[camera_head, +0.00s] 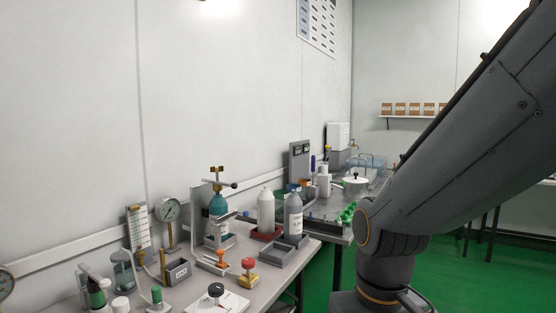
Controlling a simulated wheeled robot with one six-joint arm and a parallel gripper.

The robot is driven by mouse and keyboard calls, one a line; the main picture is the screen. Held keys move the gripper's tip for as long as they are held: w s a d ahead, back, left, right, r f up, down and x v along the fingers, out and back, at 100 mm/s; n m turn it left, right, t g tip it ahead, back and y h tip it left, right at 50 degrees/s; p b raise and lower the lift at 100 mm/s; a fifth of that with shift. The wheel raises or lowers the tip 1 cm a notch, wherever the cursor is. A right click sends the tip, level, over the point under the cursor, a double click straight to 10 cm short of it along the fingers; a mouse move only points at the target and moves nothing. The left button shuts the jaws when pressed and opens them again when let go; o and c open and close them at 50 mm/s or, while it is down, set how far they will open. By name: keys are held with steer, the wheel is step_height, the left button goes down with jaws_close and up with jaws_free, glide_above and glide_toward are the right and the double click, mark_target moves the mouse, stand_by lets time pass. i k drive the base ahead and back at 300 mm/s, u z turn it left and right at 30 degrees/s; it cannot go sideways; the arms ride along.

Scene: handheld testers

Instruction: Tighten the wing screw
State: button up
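My gripper is not in this view; only a large dark link of my arm fills the right side. A small brass piece (217,173) with a winged shape stands above a teal bottle (217,205) on the left bench. It may be the wing screw, but it is too small to be sure. A thin rod with a dark knob (234,185) sticks out to the right just below it. Whether the brass piece is loose or tight cannot be told.
The grey bench (185,295) holds a gauge (168,210), a red knob (248,263), a black knob (215,289) on a white plate, and grey and white bottles (293,213). A second bench stands behind. Green floor (460,275) is open at right.

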mark_target(220, 169)
steer(key=z, duration=0.55)
steer(key=i, duration=0.4)
steer(key=u, duration=1.45)
